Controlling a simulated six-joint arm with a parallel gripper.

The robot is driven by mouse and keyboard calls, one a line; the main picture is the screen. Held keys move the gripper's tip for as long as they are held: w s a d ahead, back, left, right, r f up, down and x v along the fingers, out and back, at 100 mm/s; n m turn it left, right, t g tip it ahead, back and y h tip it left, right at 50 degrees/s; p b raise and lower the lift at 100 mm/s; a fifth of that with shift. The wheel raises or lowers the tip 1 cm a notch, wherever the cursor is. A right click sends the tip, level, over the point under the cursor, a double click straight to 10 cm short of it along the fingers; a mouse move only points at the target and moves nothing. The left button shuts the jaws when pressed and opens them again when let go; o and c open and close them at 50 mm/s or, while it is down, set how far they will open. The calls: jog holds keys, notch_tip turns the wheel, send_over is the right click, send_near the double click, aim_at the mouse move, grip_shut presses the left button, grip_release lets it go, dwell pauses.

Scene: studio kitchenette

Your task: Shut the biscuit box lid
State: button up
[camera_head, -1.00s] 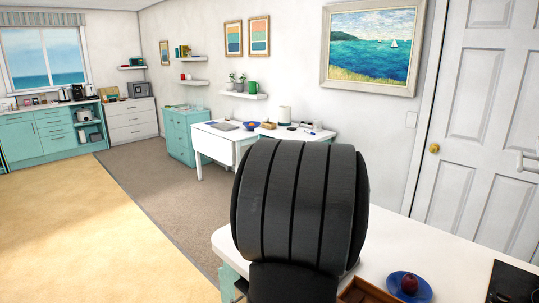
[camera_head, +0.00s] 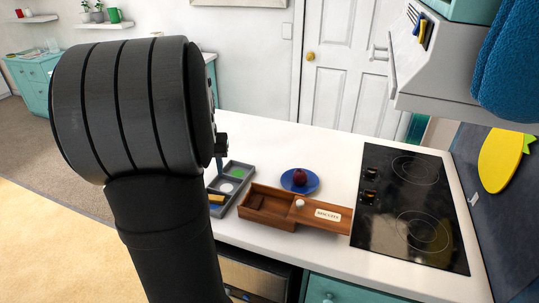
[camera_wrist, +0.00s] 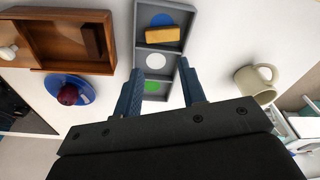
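The wooden biscuit box (camera_head: 268,223) stands on the white counter. Its lid (camera_head: 334,227), with a label and a white knob (camera_head: 299,203), is slid to the right, so the left part of the box is open. A dark brown block (camera_head: 255,201) lies inside. In the wrist view the open box (camera_wrist: 60,55) is at the upper left, with the knob (camera_wrist: 8,52) at the picture's edge. My gripper (camera_wrist: 163,80) is open and empty, over the grey tray and apart from the box. In the head view my arm partly hides it.
The grey tray (camera_wrist: 157,48) has coloured circles and a yellow block (camera_wrist: 162,34). A blue plate (camera_head: 286,182) with a dark red fruit (camera_head: 299,177) is behind the box. A black hob (camera_head: 400,215) lies right of the lid. A cream mug (camera_wrist: 255,82) stands beyond the tray.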

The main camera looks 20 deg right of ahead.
jog(key=d+m, duration=0.1)
jog(key=d, duration=0.1)
jog(key=s+d+m, duration=0.1)
jog(key=d, duration=0.1)
jog(key=shift+r, duration=0.15)
jog(key=c, duration=0.7)
jog(key=s+d+m, duration=0.1)
jog(key=d+m, duration=0.1)
jog(key=d, duration=0.1)
jog(key=s+d+m+y, duration=0.1)
jog(key=s+d+m, duration=0.1)
jog(key=d, duration=0.1)
jog(key=s+d+r+m+g, duration=0.1)
jog(key=d, duration=0.2)
jog(key=shift+s+d+m+y, duration=0.25)
jog(key=shift+s+m+y, duration=0.05)
jog(key=shift+m, duration=0.1)
grip_shut()
jog(key=m+y, duration=0.2)
jog(key=m, duration=0.7)
send_near(305, 208)
jog(key=shift+t, duration=0.3)
jog(key=x, duration=0.4)
jog(key=shift+s+f, duration=0.2)
jog(key=shift+f, duration=0.15)
jog(key=w+a, duration=1)
jog(key=a, duration=0.1)
jog(key=shift+w, duration=0.3)
